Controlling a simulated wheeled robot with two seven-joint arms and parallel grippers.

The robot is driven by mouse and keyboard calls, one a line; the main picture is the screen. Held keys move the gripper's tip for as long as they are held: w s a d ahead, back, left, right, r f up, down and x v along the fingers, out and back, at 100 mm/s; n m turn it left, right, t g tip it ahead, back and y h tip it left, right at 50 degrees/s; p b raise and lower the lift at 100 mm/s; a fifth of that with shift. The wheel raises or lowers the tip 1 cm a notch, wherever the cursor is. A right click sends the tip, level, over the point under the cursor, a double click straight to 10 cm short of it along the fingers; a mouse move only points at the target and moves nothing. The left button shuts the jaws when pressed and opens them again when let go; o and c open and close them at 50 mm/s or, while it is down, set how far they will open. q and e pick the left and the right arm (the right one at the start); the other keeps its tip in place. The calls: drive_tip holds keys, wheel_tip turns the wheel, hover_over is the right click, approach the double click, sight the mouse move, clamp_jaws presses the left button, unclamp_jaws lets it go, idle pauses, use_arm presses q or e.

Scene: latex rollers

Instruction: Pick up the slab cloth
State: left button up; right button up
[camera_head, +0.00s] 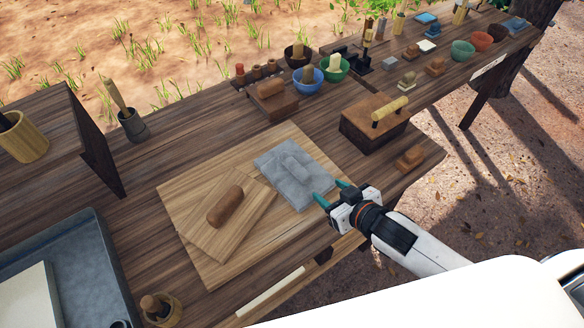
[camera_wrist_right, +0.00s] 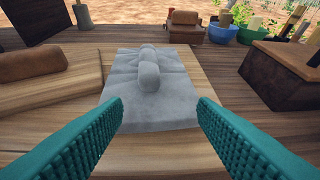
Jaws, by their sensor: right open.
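The slab cloth is a grey, wrinkled square (camera_head: 287,176) lying on a light wooden board (camera_head: 192,190) on the table. A raised grey fold or roll runs along its middle. In the right wrist view the cloth (camera_wrist_right: 125,111) lies flat ahead, with the raised roll pointing toward me. My right gripper (camera_head: 333,193) is open and empty at the cloth's near right edge. Its two teal ridged fingers (camera_wrist_right: 160,115) frame the cloth's near part, and I see no grip on it. My left gripper is not in view.
A smaller board with a brown roller (camera_head: 225,206) lies left of the cloth. A brown block with a handled roller (camera_head: 374,120) stands to the right. Bowls, including a blue one (camera_head: 308,80), stand behind. A grey tray (camera_head: 98,262) is at the left.

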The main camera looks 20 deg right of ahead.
sight(296, 166)
drive_tip(key=shift+w+a+r+n+t+y, duration=0.3)
drive_tip(key=shift+w+r+n+t+y, duration=0.15)
drive_tip(key=shift+w+r+y, duration=0.35)
drive_tip(key=shift+w+a+f, duration=0.1)
drive_tip(key=shift+w, duration=0.3)
drive_tip(key=p+x, duration=0.1)
drive_tip(key=x, duration=0.5)
drive_tip(key=shift+w+a, duration=0.1)
drive_tip(key=shift+a, duration=0.15)
drive_tip(key=x, duration=0.2)
drive_tip(key=p+x, duration=0.1)
drive_tip(key=x, duration=0.1)
drive_tip(key=shift+a, duration=0.25)
drive_tip(key=shift+w+a+f, duration=0.1)
drive_tip(key=shift+w+a, duration=0.1)
drive_tip(key=shift+w, duration=0.25)
drive_tip(key=shift+s, duration=0.1)
drive_tip(key=shift+c, duration=1.1)
drive_tip(key=c, duration=0.9)
